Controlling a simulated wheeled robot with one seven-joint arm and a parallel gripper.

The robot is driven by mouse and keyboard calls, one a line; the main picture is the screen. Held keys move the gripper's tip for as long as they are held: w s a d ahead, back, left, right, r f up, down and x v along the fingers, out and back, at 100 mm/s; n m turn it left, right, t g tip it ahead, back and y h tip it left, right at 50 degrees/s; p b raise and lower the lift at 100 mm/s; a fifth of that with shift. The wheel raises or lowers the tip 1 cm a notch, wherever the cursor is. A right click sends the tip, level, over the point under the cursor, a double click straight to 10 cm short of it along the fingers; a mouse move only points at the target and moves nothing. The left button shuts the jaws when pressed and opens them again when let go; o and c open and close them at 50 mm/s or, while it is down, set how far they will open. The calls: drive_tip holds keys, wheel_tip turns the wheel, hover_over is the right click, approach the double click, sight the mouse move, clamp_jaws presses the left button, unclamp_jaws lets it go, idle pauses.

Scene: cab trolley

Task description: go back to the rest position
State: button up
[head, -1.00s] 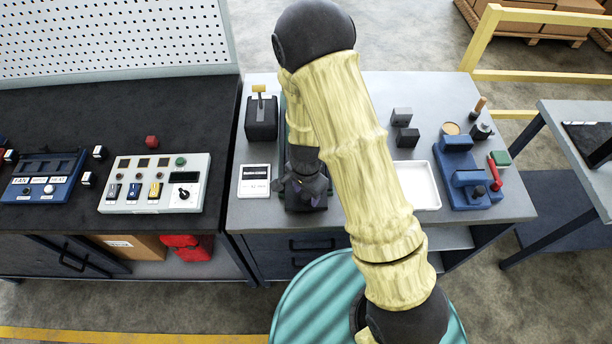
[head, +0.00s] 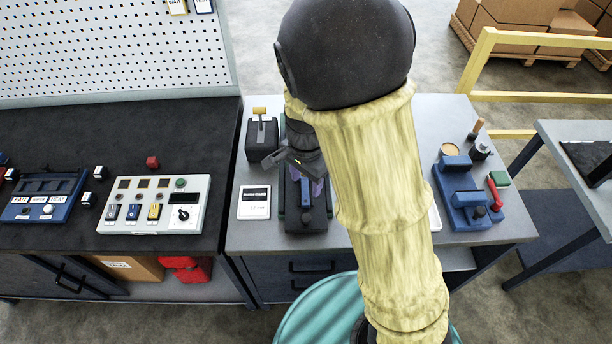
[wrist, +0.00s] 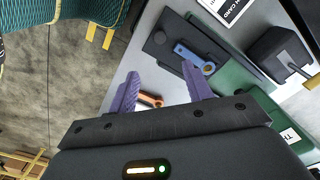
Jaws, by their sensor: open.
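My gripper (wrist: 167,92) shows in the wrist view with its two purple fingers spread apart and nothing between them. In the head view my gripper (head: 305,180) hangs over the middle bench, above a dark device with a blue lever (head: 305,192). The blue lever (wrist: 190,56) also shows in the wrist view, beyond the fingers and apart from them. My yellow-sleeved arm covers much of the bench's middle in the head view.
A blue vise-like fixture (head: 466,195) stands on the right. The left bench holds a switch panel (head: 153,205). A yellow rail (head: 540,97) stands behind.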

drive_tip(key=shift+r, duration=0.35)
idle(0.3)
drive_tip(key=s+d+r+n+t, duration=0.1)
drive_tip(key=s+d+n, duration=0.2)
drive_tip(key=d, duration=0.3)
drive_tip(key=s+d+r+n+t+b, duration=0.1)
drive_tip(key=s+d+r+n, duration=0.1)
drive_tip(key=s+d+n, duration=0.2)
drive_tip(key=shift+d+n+t, duration=0.3)
drive_tip(key=shift+d+n, duration=0.75)
drive_tip(key=shift+n, duration=0.15)
drive_tip(key=shift+w+r, duration=0.1)
